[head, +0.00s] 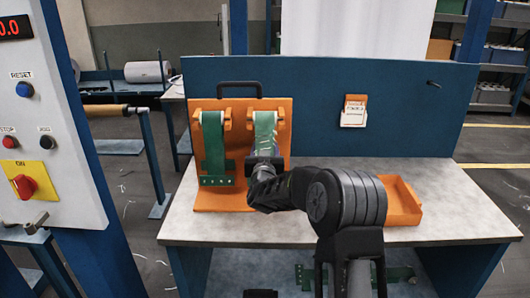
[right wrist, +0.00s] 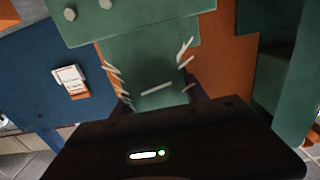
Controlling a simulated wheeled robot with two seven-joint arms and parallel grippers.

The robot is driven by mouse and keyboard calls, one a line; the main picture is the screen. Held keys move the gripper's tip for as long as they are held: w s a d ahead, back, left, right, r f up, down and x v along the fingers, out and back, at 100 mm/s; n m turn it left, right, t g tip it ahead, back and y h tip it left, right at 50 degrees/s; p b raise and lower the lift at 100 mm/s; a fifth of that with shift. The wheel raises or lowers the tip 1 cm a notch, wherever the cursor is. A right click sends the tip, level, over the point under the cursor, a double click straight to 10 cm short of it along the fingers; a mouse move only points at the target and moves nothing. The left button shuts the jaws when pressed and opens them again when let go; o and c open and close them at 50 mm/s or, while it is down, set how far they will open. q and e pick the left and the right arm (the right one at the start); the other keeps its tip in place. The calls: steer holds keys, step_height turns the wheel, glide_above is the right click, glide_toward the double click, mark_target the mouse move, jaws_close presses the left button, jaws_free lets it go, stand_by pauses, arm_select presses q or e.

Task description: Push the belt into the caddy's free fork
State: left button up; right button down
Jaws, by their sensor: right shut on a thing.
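The orange caddy (head: 222,203) stands upright on the table with two forks at its top. A green belt (head: 213,140) hangs from the left fork, with a holed green bar at its lower end. A second green belt (head: 265,124), with frayed white threads, is at the right fork between its two orange prongs; I cannot tell whether it is fully seated. My right gripper (head: 263,162) is shut on this frayed belt, low in front of the caddy. In the right wrist view the frayed belt (right wrist: 148,72) shows beyond the dark gripper, with a bolted green bar. My left gripper is not clearly seen.
An orange tray (head: 404,203) lies on the table (head: 460,215) at the right, behind my right arm. A blue back panel (head: 395,130) carries a tag (head: 354,113). A control box (head: 42,130) stands at the left. The table's right side is clear.

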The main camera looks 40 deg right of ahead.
steer(key=c, duration=0.5)
jaws_free()
steer(key=shift+s+a+f, duration=0.1)
steer(key=shift+s+a, duration=0.1)
steer(key=shift+s, duration=0.05)
steer(key=shift+b+v, duration=0.85)
steer(key=shift+v, duration=2.75)
